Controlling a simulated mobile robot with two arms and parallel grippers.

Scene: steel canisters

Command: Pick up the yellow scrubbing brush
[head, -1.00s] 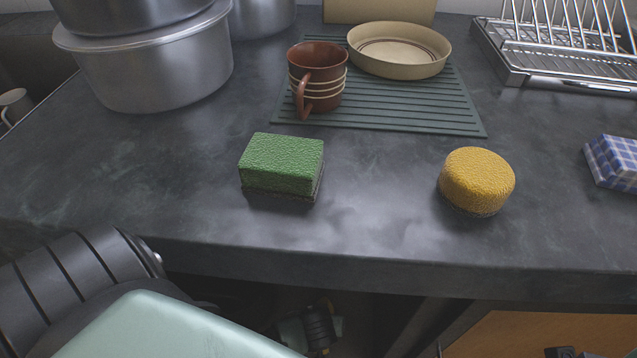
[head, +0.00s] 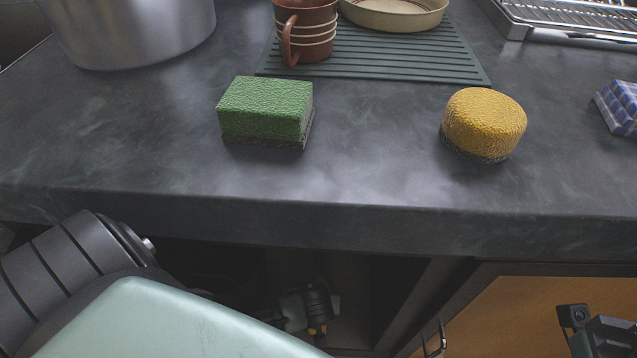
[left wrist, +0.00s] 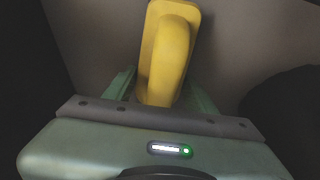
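The yellow scrubbing brush (left wrist: 168,50) has a flat oblong body and a raised handle. In the left wrist view it lies lengthwise between the two green fingers of my left gripper (left wrist: 161,82). The fingers look apart, one on each side, with narrow gaps; contact is not clear. In the head view my left gripper (head: 312,318) is low, in the dark space under the counter, with a small yellow patch below it. Most of the brush is hidden there.
The counter (head: 340,195) overhangs my left gripper. On it are a green sponge (head: 266,110), a round yellow sponge (head: 484,122), a pot (head: 130,30), a brown mug (head: 306,30) and a dish rack (head: 570,20). A wooden panel (head: 530,315) is at the lower right.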

